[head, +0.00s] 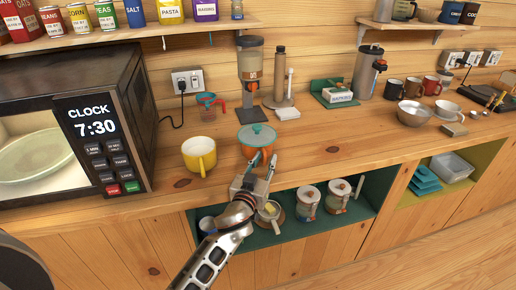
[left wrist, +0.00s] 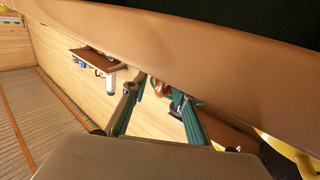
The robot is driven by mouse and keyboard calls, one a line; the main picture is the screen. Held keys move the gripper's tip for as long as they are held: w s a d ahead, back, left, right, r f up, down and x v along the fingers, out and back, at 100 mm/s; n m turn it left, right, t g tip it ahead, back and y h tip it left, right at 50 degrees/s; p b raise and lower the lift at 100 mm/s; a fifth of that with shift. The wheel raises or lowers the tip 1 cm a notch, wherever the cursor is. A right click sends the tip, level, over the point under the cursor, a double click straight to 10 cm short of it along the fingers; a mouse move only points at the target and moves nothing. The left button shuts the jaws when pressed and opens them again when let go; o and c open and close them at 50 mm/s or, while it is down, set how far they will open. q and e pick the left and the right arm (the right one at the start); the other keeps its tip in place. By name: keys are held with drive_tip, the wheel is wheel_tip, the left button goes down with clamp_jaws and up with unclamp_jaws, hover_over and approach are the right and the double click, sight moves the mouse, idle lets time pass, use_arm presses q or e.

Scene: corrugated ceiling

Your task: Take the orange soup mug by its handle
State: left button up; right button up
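The orange soup mug (head: 256,151) stands on the wooden counter with a teal lid on top. It is right of a yellow mug (head: 199,155). My left gripper (head: 263,161) is at the counter's front edge, just in front of the orange mug, with its two fingers apart. In the left wrist view the teal-sided fingers (left wrist: 157,93) are spread, and a small orange-brown shape shows between their tips. I cannot tell whether that is the mug's handle or whether a finger touches it. The mug's lower front is partly hidden by the fingers. My right gripper is not in view.
A microwave (head: 130,110) stands at the left. A grinder (head: 250,75) and a measuring cup (head: 207,107) are behind the mug. A metal bowl (head: 414,113) and several mugs stand at the right. Jars (head: 308,201) sit in the open shelf below. The counter right of the mug is clear.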

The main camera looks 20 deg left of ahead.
use_arm(q)
drive_tip(key=shift+w, duration=0.25)
clamp_jaws()
drive_tip(key=shift+r, duration=0.1)
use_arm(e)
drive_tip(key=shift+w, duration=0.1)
use_arm(q)
drive_tip(key=shift+r, duration=0.1)
drive_tip(key=shift+r+p, duration=0.5)
drive_tip(key=shift+r, duration=0.75)
wheel_tip(320, 180, up, 17)
drive_tip(key=p, duration=0.1)
drive_tip(key=shift+p, duration=0.4)
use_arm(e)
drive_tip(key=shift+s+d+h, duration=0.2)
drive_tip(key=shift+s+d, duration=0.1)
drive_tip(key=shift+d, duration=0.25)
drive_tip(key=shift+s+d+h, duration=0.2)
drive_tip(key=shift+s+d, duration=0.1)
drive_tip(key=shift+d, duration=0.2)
